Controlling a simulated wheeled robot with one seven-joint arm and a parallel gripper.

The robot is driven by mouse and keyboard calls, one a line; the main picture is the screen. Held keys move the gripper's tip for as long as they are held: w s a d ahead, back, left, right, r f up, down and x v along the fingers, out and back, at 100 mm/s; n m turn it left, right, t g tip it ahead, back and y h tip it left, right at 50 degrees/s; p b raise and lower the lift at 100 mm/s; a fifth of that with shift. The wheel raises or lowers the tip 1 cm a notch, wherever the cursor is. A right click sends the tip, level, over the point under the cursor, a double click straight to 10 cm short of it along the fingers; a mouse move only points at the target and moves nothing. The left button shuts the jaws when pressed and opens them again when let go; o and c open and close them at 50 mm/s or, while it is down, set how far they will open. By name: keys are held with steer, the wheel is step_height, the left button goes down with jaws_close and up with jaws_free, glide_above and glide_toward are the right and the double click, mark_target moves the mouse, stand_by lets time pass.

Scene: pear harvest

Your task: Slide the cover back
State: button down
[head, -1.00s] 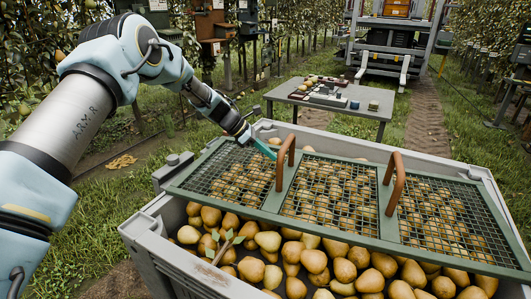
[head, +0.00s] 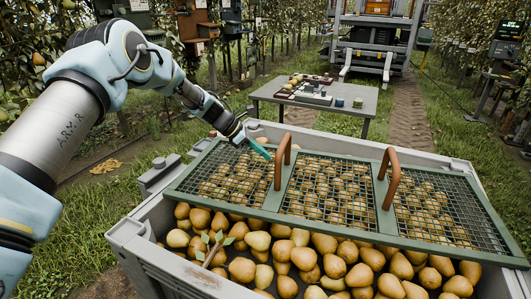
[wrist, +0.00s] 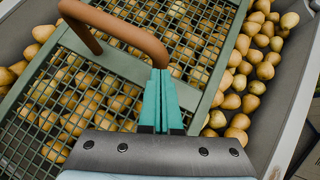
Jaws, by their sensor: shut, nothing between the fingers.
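The cover (head: 300,217) is a green frame with mesh panels and two brown arched handles. It lies across the grey crate (head: 205,278), over part of the pears. An open strip of pears shows along the near side. My gripper (head: 268,157) is shut and empty, its teal fingers beside the left handle (head: 278,176). In the wrist view the shut fingertips (wrist: 160,74) are close to one end of the brown handle (wrist: 118,30), over the cover's frame (wrist: 125,67). I cannot tell whether they touch it.
A twig with leaves (head: 214,248) lies on the pears at the near left. A small grey table (head: 375,105) with trays and blocks stands behind the crate. In the wrist view, uncovered pears (wrist: 250,75) lie between the frame and the crate wall (wrist: 290,120).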

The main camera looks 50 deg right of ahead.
steer(key=w+a+f+b+v, duration=0.1)
steer(key=v, duration=1.1)
steer(key=shift+f, duration=0.2)
